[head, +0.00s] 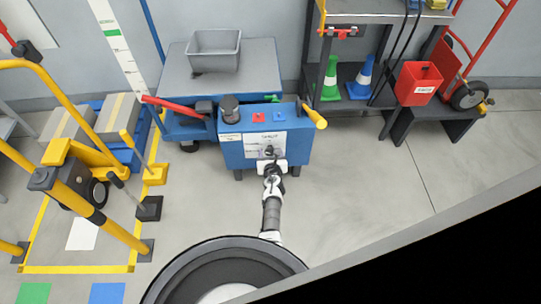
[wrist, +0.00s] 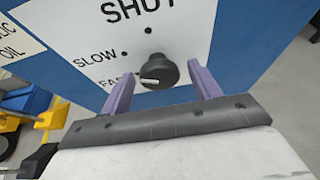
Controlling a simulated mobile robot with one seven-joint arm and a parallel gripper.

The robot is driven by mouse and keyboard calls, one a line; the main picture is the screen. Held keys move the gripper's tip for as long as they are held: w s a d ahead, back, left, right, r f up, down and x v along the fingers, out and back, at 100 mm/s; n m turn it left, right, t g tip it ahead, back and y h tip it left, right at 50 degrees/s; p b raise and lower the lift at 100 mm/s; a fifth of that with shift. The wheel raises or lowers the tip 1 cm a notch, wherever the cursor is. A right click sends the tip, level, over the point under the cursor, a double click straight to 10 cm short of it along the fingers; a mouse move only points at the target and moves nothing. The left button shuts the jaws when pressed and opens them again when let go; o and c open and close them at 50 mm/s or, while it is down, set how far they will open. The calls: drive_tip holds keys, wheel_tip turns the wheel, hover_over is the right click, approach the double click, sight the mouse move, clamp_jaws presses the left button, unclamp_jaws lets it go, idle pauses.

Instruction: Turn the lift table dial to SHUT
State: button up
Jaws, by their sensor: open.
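The lift table (head: 185,90) is blue, with a control box (head: 296,150) at its front. In the wrist view, a black round dial (wrist: 160,69) sits on a white label plate (wrist: 185,25) marked SHUT at the top, SLOW at left and a partly hidden word starting FA below. The dial's white pointer line points left, towards the FA mark. My gripper (wrist: 161,82) is open, with one purple finger on each side of the dial in the picture and visible gaps between. In the head view my gripper (head: 271,167) is at the box front, partly covering the plate.
A grey bin (head: 213,50) stands on the lift table. A red lever (head: 172,106) and a yellow handle (head: 314,116) stick out from the box. Yellow rails (head: 95,212) stand at left. A shelf with cones (head: 330,80) is at right. The floor at right is clear.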

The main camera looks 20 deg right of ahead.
drive_tip(key=c, duration=0.9)
drive_tip(key=shift+c, duration=0.2)
drive_tip(key=m+t+y+b, duration=0.1)
drive_tip(key=m+y, duration=0.1)
drive_tip(key=m, duration=0.2)
drive_tip(key=m+t+y+b, duration=0.2)
drive_tip(key=m, duration=0.2)
drive_tip(key=shift+d+f+y+b, duration=0.1)
drive_tip(key=shift+d+y+b, duration=0.05)
drive_tip(key=shift+y+b, duration=0.2)
drive_tip(key=shift+m, duration=0.3)
